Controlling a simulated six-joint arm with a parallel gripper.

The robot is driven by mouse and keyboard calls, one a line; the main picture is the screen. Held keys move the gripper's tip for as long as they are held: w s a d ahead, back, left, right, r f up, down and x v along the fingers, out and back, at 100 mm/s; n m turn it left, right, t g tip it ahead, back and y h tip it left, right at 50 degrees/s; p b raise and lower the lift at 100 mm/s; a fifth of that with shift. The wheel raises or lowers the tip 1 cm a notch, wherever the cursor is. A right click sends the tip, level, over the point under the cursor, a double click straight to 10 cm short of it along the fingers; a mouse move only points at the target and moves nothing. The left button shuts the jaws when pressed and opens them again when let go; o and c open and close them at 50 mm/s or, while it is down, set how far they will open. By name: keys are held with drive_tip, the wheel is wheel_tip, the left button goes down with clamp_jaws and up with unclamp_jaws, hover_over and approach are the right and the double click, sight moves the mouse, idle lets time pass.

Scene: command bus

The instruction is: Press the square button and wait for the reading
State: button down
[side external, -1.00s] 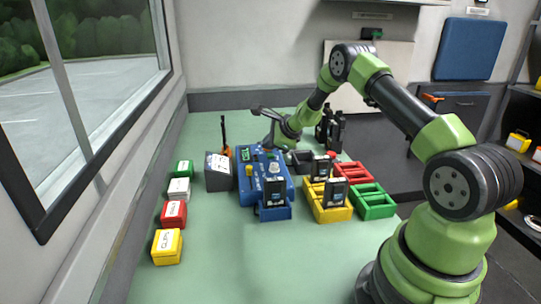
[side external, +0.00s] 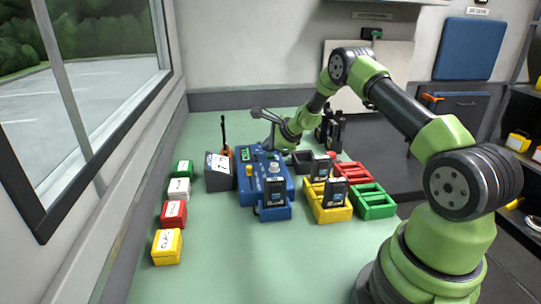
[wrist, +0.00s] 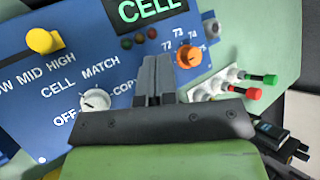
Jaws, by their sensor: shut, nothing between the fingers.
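The blue control unit (side external: 250,198) stands mid-table. In the wrist view its panel (wrist: 45,110) shows a display (wrist: 150,10) reading CELL in green, with small dim lamps (wrist: 139,39) below. A yellow knob (wrist: 44,41) is by LOW MID HIGH, a white knob (wrist: 96,101) by OFF, CELL, MATCH and COPY, and an orange knob (wrist: 188,57) by numbers in the seventies. My gripper (wrist: 158,60) is shut and empty, its fingertips over the panel between the white and orange knobs. In the side view my gripper (side external: 269,146) is at the unit's far end. I cannot make out a square button; my fingers and palm hide part of the panel.
A radio (side external: 275,192) stands at the unit's front. Yellow (side external: 330,214), red (side external: 352,172) and green (side external: 374,202) trays are to the right. A dark labelled box (side external: 218,178) is close left. Several small coloured boxes line the left edge. The front table is clear.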

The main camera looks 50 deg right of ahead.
sight(270, 156)
drive_tip(key=shift+f, duration=0.3)
idle(0.5)
drive_tip(key=shift+r, duration=0.15)
idle(0.3)
drive_tip(key=shift+r, duration=0.6)
drive_tip(key=shift+r, duration=2.5)
